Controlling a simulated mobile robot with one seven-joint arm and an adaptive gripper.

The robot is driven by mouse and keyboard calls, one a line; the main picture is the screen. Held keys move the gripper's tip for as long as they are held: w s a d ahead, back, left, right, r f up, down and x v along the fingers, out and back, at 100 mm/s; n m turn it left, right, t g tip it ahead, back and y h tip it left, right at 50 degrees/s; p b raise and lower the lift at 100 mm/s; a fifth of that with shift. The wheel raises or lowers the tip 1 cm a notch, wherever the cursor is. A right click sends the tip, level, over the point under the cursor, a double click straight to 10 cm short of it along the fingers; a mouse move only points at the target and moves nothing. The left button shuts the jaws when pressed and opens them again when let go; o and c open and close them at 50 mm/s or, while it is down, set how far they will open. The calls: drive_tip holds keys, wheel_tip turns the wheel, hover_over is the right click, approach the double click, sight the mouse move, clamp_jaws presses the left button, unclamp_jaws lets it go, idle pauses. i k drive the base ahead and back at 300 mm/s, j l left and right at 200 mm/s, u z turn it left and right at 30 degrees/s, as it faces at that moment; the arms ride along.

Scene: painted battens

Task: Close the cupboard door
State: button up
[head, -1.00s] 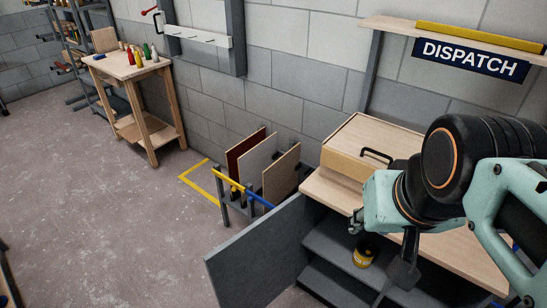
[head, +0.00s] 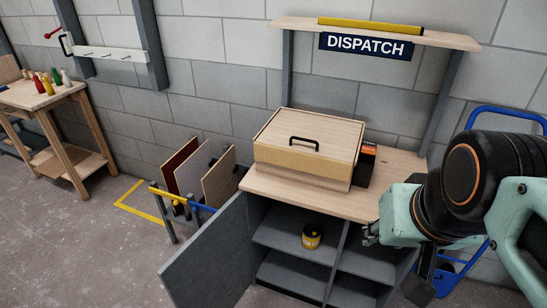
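The grey cupboard door (head: 208,262) stands wide open, swung out to the left of the cupboard. The cupboard (head: 292,244) under the wooden worktop is open at the front, with grey shelves and an upright divider inside. My gripper (head: 420,290) is at the lower right, in front of the cupboard's right side and well apart from the door. It points down, and its fingertips are too hidden and dark to tell whether they are open.
A wooden box with a black handle (head: 308,150) sits on the worktop (head: 375,200). A rack of upright panels (head: 187,170) stands just left of the door. A blue trolley (head: 480,118) is at the right. Floor at the front left is clear.

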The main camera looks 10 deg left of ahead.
sight(213, 269)
drive_tip(key=j+z, duration=0.15)
drive_tip(key=z, duration=0.35)
drive_tip(key=j+z, duration=0.1)
drive_tip(key=z, duration=0.35)
drive_tip(key=k+j, duration=0.1)
drive_tip(key=j, duration=0.25)
drive_tip(key=k+j, duration=0.15)
drive_tip(key=j, duration=0.25)
drive_tip(key=k+j, duration=0.1)
drive_tip(key=j, duration=0.25)
drive_tip(key=k+j, duration=0.15)
drive_tip(key=j, duration=0.25)
drive_tip(key=k+j, duration=0.1)
drive_tip(key=j, duration=0.25)
drive_tip(key=k+j, duration=0.15)
drive_tip(key=j, duration=0.25)
drive_tip(key=k+j, duration=0.1)
drive_tip(key=j, duration=0.25)
drive_tip(key=k+j, duration=0.15)
drive_tip(key=j, duration=0.2)
drive_tip(key=i+j+z, duration=0.15)
drive_tip(key=j, duration=0.15)
drive_tip(key=j+z, duration=0.2)
drive_tip(key=j, duration=0.15)
drive_tip(key=i+j+z, duration=0.15)
drive_tip(key=j, duration=0.2)
drive_tip(key=k+z, duration=0.25)
drive_tip(key=j+z, duration=0.1)
drive_tip(key=z, duration=0.15)
